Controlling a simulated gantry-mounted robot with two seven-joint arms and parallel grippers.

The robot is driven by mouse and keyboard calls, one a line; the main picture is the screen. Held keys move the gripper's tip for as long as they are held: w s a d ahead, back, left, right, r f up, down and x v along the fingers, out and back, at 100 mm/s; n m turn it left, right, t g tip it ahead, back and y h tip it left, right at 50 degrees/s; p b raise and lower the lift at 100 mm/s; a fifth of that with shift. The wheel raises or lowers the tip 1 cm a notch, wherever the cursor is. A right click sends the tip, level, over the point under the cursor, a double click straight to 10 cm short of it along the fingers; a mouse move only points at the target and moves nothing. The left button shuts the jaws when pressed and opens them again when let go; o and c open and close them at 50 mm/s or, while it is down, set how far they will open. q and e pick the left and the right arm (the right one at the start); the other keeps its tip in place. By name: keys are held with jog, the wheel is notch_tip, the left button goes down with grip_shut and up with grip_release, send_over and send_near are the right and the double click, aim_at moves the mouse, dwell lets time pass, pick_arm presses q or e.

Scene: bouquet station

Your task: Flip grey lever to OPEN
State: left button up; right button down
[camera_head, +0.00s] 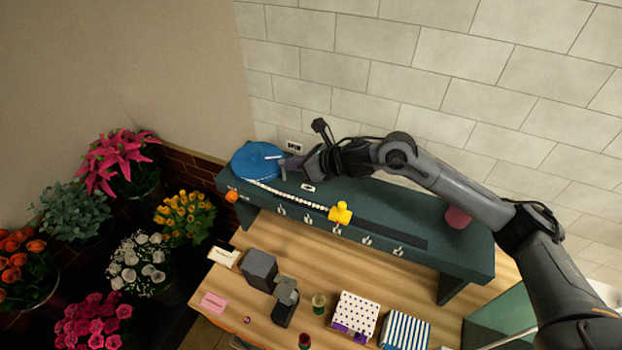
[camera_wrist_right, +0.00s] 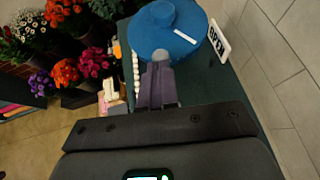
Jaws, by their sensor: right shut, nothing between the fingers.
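My right gripper (camera_head: 288,165) reaches in from the right over the left end of a green raised shelf (camera_head: 385,215). Its fingers are shut with nothing between them, beside the blue round piece (camera_head: 256,160). In the right wrist view, the shut fingers (camera_wrist_right: 157,72) point at the near edge of the blue piece (camera_wrist_right: 165,30). A small grey rounded tip (camera_wrist_right: 160,54) shows just beyond them; whether it is the grey lever, and whether they touch it, I cannot tell. A white sign (camera_head: 294,146) reading OPEN stands behind; it also shows in the right wrist view (camera_wrist_right: 219,40). My left gripper is not in view.
A string of white beads (camera_head: 290,195) and a yellow piece (camera_head: 341,213) lie on the shelf. Dark grey blocks (camera_head: 260,268), a dotted box (camera_head: 356,312) and a striped box (camera_head: 404,328) stand on the wooden table below. Potted flowers fill the left. A tiled wall stands behind.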

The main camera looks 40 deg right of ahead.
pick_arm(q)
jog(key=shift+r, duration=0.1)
pick_arm(e)
jog(key=shift+r, duration=0.2)
pick_arm(q)
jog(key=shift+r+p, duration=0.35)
jog(key=shift+p, duration=0.05)
pick_arm(e)
jog(key=shift+r, duration=0.65)
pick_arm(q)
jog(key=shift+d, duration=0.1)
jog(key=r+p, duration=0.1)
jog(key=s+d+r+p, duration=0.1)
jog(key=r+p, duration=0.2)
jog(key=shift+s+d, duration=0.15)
pick_arm(e)
jog(key=s+d+r, duration=0.2)
jog(key=s+r, duration=0.4)
jog(key=r, duration=0.1)
jog(key=shift+d+r, duration=0.2)
jog(key=shift+r, duration=0.1)
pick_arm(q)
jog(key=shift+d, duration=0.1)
